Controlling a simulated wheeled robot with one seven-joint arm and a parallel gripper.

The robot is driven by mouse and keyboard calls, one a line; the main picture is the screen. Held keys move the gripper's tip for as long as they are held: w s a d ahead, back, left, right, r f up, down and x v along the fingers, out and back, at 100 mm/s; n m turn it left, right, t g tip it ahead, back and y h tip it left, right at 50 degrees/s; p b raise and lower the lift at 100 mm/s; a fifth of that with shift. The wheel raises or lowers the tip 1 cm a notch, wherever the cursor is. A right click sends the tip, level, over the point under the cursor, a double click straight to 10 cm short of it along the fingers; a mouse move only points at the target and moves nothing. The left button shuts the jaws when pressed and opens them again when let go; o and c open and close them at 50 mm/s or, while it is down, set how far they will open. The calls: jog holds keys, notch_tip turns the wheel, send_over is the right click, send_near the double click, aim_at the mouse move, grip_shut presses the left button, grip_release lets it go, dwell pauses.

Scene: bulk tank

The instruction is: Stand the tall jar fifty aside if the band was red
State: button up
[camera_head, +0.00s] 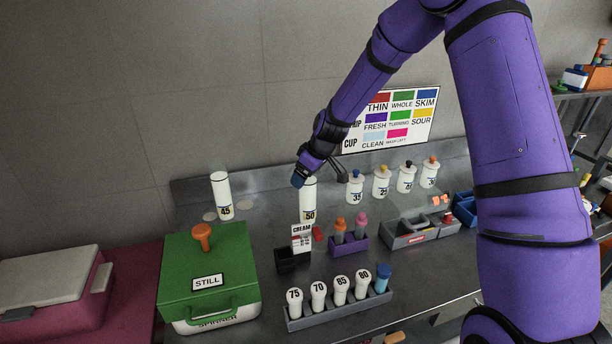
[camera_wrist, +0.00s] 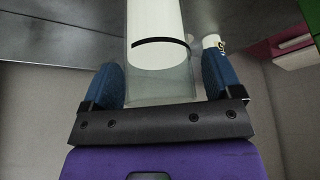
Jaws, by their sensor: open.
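The tall jar fifty (camera_head: 308,204) stands upright on the steel counter, a white cylinder with a "50" label low on its side. My gripper (camera_head: 301,180) is at its upper part and hides some of it. In the wrist view, the jar (camera_wrist: 157,35) lies between the two blue fingers of my open gripper (camera_wrist: 160,82), with visible gaps on both sides. A clear end and a dark ring show on the jar there. A CREAM card (camera_head: 302,238) stands in front of the jar, with a small red piece (camera_head: 317,234) beside it. I see no clear band reading.
Tall jar 45 (camera_head: 222,196) stands at left, with pale discs on the counter by it. The green STILL box (camera_head: 208,272), a numbered vial rack (camera_head: 340,310) and a purple holder (camera_head: 348,245) are in front. Capped jars (camera_head: 381,183) stand at right, below a colour chart (camera_head: 392,122).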

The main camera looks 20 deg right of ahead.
jog(key=s+d+r+m+h, duration=0.1)
jog(key=s+d+r, duration=0.1)
jog(key=s+r, duration=0.55)
jog(key=s+d+r, duration=0.1)
jog(key=s+r, duration=0.3)
jog(key=r, duration=0.7)
jog(key=s+d+r+m+h, duration=0.1)
jog(key=s+d+r+m, duration=0.1)
jog(key=s, duration=1.3)
jog(key=s+d+r+m+t+h, duration=0.1)
jog(key=s+r+m, duration=0.4)
jog(key=s, duration=0.9)
notch_tip(320, 180, up, 2)
jog(key=shift+s+d+r+t, duration=0.1)
jog(key=shift+s+d+t, duration=0.25)
jog(key=shift+d, duration=0.3)
